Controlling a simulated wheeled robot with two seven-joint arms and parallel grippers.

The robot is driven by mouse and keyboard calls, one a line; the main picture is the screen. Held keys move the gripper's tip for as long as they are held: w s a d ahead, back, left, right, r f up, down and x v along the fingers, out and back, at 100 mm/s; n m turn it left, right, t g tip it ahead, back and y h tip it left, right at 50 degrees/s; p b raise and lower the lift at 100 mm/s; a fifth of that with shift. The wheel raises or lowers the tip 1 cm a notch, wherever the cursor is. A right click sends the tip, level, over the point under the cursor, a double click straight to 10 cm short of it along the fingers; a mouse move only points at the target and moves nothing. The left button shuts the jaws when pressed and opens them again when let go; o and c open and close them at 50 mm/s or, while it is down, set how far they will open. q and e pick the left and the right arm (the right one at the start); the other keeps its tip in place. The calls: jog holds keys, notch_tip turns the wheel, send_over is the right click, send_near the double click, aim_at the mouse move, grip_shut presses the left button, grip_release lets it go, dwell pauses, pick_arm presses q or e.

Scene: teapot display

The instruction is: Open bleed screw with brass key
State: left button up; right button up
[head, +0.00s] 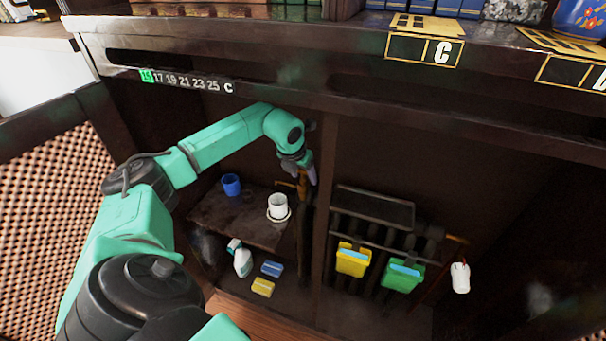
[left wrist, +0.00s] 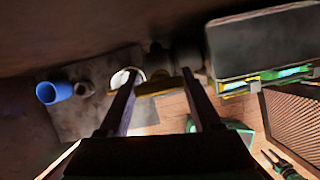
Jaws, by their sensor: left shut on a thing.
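My left gripper (head: 306,174) points down inside the dark cabinet, just left of the upright divider. Its fingers (left wrist: 160,78) are shut on a brass piece, which looks like the brass key (head: 302,184). In the left wrist view the brass piece (left wrist: 158,91) runs across between the two fingertips. A ribbed dark radiator (head: 342,222) stands right of the divider. A small brass fitting (head: 457,239) shows at its right end. The bleed screw itself is too small to make out.
A shelf (head: 225,214) beneath the gripper holds a blue cup (head: 231,184) and a white cup (head: 278,204). Yellow (head: 353,262) and green (head: 402,279) containers hang on the radiator. A white object (head: 460,278) hangs at right.

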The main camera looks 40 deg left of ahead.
pick_arm(q)
jog(key=shift+f, duration=0.35)
dwell(0.5)
dwell(0.5)
